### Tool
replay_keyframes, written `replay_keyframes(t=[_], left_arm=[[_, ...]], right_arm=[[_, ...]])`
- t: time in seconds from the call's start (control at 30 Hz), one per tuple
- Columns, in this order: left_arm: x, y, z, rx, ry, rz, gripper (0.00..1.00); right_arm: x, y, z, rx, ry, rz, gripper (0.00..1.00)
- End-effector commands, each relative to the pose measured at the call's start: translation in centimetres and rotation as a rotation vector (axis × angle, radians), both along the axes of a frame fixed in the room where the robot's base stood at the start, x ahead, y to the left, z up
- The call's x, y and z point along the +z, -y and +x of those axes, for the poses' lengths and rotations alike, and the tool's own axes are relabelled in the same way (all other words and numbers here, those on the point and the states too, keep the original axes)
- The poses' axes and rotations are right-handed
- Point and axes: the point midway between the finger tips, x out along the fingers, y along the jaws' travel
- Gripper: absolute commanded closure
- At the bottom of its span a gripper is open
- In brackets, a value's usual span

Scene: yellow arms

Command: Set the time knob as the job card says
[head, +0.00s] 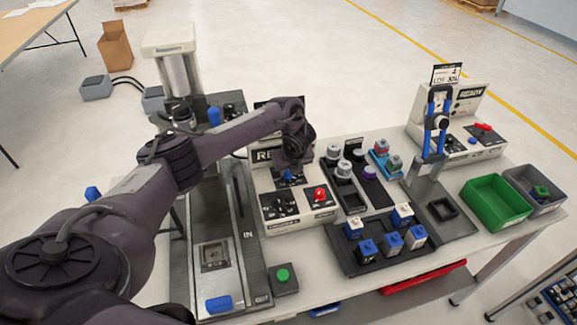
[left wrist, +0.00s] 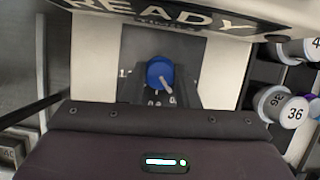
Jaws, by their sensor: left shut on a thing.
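The time knob is a blue round knob (left wrist: 159,73) with a pale pointer, on a dark dial plate of the white control box (head: 284,213). In the left wrist view its pointer slants down and to the right. In the head view the knob (head: 288,177) shows just below my left gripper (head: 291,168). My left gripper is shut on the knob, with dark fingers at its sides. Some dial numbers are hidden by the fingers. A card (head: 446,74) stands on the white box at the right; its small print is hard to read. My right gripper is not in view.
A red knob (head: 320,194) and a black knob (head: 279,203) sit close by on the same box. Trays with weights and blue-topped blocks (head: 393,240) stand to the right. A green bin (head: 496,203) stands farther right. A press (head: 175,70) stands at the left.

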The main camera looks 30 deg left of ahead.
Motion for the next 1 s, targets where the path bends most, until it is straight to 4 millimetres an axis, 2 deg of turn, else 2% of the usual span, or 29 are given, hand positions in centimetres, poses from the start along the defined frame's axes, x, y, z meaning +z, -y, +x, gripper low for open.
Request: replay_keyframes(t=[0.47,0.5,0.67,1.0], left_arm=[[0.22,-0.05,0.18,0.019,0.005,0.001,0.95],[0.22,-0.05,0.18,0.019,0.005,0.001,0.71],[0.18,-0.03,0.15,0.018,0.004,0.001,0.51],[0.44,0.16,0.04,0.017,0.003,-0.001,0.51]], right_arm=[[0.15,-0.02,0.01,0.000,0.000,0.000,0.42],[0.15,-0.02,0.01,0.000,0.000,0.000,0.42],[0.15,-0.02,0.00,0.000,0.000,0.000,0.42],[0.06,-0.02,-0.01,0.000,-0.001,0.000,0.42]])
